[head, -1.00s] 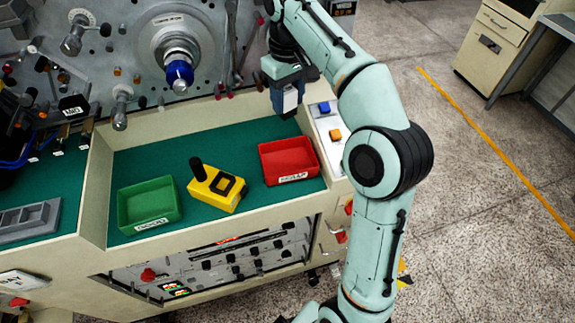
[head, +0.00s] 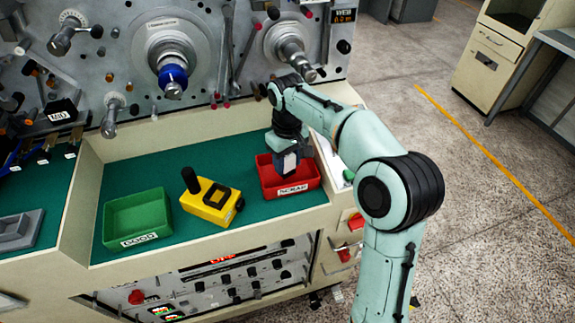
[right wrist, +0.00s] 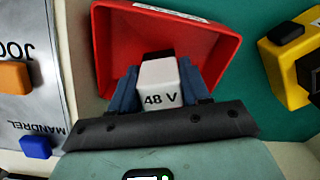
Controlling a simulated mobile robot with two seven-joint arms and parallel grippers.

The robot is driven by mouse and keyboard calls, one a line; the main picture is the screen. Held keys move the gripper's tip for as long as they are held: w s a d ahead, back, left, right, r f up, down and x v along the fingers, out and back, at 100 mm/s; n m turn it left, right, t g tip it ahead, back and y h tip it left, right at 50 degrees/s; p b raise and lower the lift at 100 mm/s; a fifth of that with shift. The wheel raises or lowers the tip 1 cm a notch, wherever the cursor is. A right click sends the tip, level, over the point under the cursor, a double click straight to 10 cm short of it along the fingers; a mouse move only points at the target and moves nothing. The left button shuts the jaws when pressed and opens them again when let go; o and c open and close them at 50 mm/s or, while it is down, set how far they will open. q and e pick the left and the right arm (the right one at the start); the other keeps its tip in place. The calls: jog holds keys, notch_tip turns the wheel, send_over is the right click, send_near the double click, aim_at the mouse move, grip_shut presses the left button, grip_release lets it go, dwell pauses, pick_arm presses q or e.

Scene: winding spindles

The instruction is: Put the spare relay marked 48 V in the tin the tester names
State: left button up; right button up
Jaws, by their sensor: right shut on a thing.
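The relay (right wrist: 160,82), white with a dark top and marked 48 V, is between the blue fingers of my right gripper (right wrist: 165,88) in the right wrist view. My right gripper (head: 288,163) is shut on it over the red tin (head: 303,185), labelled SCRAP, in the head view. I cannot tell whether the relay touches the tin's floor. The green tin (head: 137,218), labelled GOOD, is empty at the left. The yellow tester (head: 209,202) with a black knob stands between the tins; its reading is not legible. My left gripper is not in view.
A machine panel (head: 120,60) with spindles and knobs rises behind the green mat (head: 165,170). Buttons, one orange (right wrist: 14,76) and one blue (right wrist: 36,146), sit beside the red tin. A grey tray (head: 22,230) lies at the far left.

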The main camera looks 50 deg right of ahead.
aim_at(288, 156)
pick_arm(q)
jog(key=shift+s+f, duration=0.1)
pick_arm(e)
jog(key=shift+f, duration=0.65)
jog(key=shift+f, duration=0.2)
jog(key=o, duration=1.1)
jog(key=shift+c, duration=0.2)
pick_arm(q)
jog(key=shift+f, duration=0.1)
pick_arm(e)
jog(key=shift+r, duration=0.1)
notch_tip(288, 156, up, 12)
jog(key=p, duration=0.2)
jog(key=shift+r+p, duration=0.1)
jog(key=shift+p, duration=0.3)
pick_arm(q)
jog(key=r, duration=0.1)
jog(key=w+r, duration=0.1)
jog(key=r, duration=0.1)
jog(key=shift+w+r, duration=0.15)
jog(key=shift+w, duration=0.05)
